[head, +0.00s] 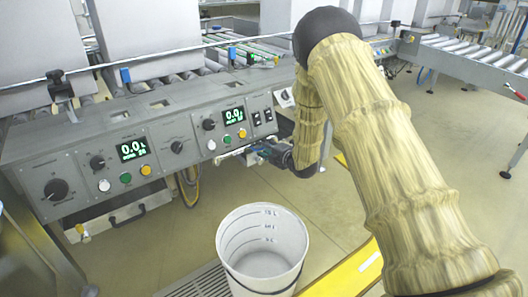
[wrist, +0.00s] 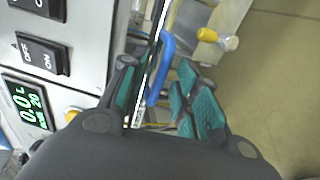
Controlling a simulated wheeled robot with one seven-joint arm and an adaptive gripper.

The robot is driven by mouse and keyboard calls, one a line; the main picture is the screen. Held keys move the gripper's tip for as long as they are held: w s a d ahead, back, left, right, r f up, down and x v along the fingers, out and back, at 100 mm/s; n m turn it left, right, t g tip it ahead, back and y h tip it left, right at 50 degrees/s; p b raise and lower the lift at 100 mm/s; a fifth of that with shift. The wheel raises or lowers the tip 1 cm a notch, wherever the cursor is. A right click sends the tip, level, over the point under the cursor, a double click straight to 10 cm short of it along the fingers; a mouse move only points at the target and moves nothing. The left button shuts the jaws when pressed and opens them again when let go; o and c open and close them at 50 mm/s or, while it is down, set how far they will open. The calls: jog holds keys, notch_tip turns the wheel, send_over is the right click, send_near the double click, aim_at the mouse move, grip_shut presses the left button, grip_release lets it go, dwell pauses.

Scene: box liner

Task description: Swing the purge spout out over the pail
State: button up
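The purge spout appears to be the pale metal tube (head: 232,154) below the console's right display in the head view, though I cannot trace its full shape. The white pail (head: 262,262) stands on the floor below, its open mouth up and apparently empty. My gripper (head: 252,152) is just below the console, close to the tube's right end. In the wrist view my gripper (wrist: 160,92) is open, its teal pads apart. A blue curved part (wrist: 166,52) and a thin pale strip show in or behind the gap; contact is unclear.
The grey console (head: 150,145) with knobs, buttons and displays lies close above my gripper. Black switches (wrist: 42,55) are close by in the wrist view. A floor grating (head: 200,283) lies beside the pail, and a yellow edge (head: 348,275) runs to its right.

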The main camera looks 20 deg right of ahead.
jog(key=shift+w+a+f, duration=0.1)
jog(key=shift+w+a, duration=0.05)
jog(key=shift+w, duration=0.35)
grip_shut()
jog(key=shift+s, duration=0.1)
